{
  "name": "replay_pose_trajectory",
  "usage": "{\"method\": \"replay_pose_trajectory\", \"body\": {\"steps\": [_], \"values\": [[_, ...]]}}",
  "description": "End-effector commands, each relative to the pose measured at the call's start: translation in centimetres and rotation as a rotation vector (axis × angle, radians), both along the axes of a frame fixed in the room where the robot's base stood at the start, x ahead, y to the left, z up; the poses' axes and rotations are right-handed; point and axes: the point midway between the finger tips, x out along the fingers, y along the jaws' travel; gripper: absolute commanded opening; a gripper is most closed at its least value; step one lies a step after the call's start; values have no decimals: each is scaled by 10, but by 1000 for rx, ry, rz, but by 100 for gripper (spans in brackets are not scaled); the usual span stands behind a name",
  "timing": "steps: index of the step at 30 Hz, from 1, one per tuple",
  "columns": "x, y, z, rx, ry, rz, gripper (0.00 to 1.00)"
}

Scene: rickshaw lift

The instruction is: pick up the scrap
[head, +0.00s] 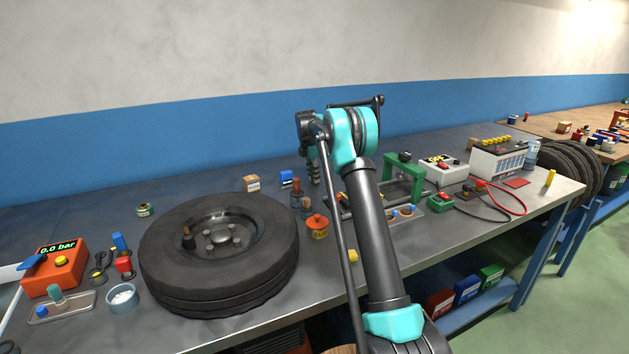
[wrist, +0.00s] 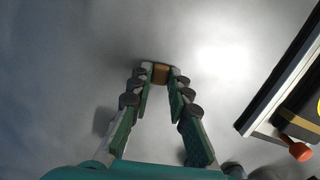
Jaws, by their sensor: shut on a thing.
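In the wrist view my gripper (wrist: 159,76) points at the grey bench top, its two green-and-grey fingers reaching forward. The fingertips are shut on a small brown block (wrist: 160,74), which looks like the scrap. The block sits between the tips, close to the bench surface; I cannot tell whether it still touches it. In the head view my gripper (head: 314,172) hangs down near the back of the bench, partly behind my arm. The scrap cannot be made out there.
A large tyre (head: 165,258) lies left on the bench (head: 80,210). A green press (head: 416,180) and a battery (head: 497,160) stand right.

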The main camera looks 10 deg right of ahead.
Motion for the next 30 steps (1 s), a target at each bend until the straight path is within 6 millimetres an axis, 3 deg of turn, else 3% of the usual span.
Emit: {"method": "replay_pose_trajectory", "body": {"steps": [7, 11, 24, 30], "values": [[0, 0, 10, 0, 0, 0, 9], [0, 0, 29, 0, 0, 0, 9], [0, 0, 151, 0, 0, 0, 9], [1, 0, 183, 0, 0, 0, 9]]}}
